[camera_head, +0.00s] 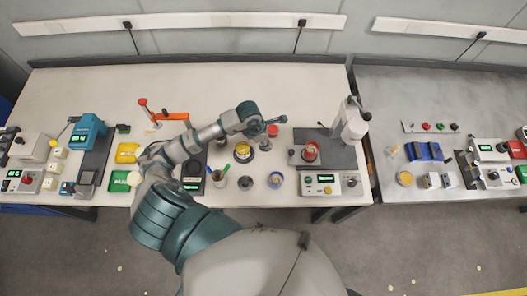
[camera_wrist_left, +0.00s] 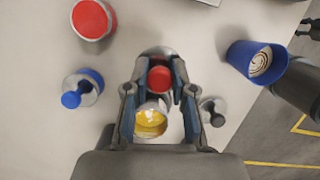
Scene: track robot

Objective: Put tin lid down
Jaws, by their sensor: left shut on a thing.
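My left gripper (camera_wrist_left: 160,86) is shut on the red knob of the tin lid (camera_wrist_left: 159,78) and holds the lid up. The pale disc of the lid shows partly behind the fingers. An open tin with yellow inside (camera_wrist_left: 150,123) stands below, partly hidden by the gripper. In the head view my left gripper (camera_head: 281,120) is over the middle of the light table, and the yellow tin (camera_head: 243,149) stands just below my wrist. My right gripper is not in view.
A device with a green screen (camera_head: 326,184) stands to the right. The back of the table is mostly bare.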

